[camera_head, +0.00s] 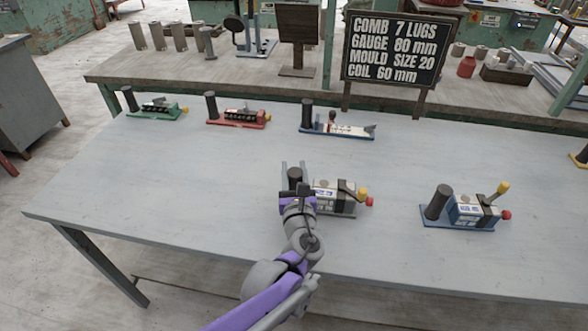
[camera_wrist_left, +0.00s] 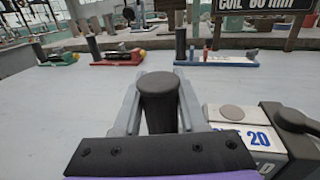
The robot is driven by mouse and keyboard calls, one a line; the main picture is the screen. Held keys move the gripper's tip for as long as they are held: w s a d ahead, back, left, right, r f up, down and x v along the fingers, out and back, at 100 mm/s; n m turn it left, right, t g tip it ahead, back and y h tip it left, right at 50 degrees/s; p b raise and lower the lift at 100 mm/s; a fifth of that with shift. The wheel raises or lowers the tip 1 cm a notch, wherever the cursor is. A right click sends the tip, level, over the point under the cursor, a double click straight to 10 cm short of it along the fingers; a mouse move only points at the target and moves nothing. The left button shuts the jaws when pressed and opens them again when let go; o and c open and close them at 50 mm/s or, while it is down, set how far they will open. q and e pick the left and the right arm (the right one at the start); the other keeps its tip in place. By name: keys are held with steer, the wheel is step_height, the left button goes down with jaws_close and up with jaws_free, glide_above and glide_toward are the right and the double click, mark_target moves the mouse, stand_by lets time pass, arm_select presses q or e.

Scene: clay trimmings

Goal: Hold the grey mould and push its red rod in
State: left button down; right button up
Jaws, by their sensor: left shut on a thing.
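The grey mould (camera_head: 330,196) stands on the near middle of the table. It has a white label, a dark band, a lever with a yellow end (camera_head: 363,193) and a red rod end (camera_head: 369,202) on its right side. In the left wrist view its label (camera_wrist_left: 240,137) shows "20"; the rod is out of that view. A dark upright post (camera_wrist_left: 157,108) stands at the mould's left. My left gripper (camera_head: 294,172) is shut on this post, with one finger on each side. My arm hides part of the mould's left end. My right gripper is not in view.
A blue mould (camera_head: 472,209) with its own dark post, raised yellow-ended lever and red knob stands to the right. Green (camera_head: 155,110), red (camera_head: 237,118) and blue (camera_head: 338,130) gauge-like devices line the back. A sign (camera_head: 393,48) reads "MOULD SIZE 20". The table's left part is clear.

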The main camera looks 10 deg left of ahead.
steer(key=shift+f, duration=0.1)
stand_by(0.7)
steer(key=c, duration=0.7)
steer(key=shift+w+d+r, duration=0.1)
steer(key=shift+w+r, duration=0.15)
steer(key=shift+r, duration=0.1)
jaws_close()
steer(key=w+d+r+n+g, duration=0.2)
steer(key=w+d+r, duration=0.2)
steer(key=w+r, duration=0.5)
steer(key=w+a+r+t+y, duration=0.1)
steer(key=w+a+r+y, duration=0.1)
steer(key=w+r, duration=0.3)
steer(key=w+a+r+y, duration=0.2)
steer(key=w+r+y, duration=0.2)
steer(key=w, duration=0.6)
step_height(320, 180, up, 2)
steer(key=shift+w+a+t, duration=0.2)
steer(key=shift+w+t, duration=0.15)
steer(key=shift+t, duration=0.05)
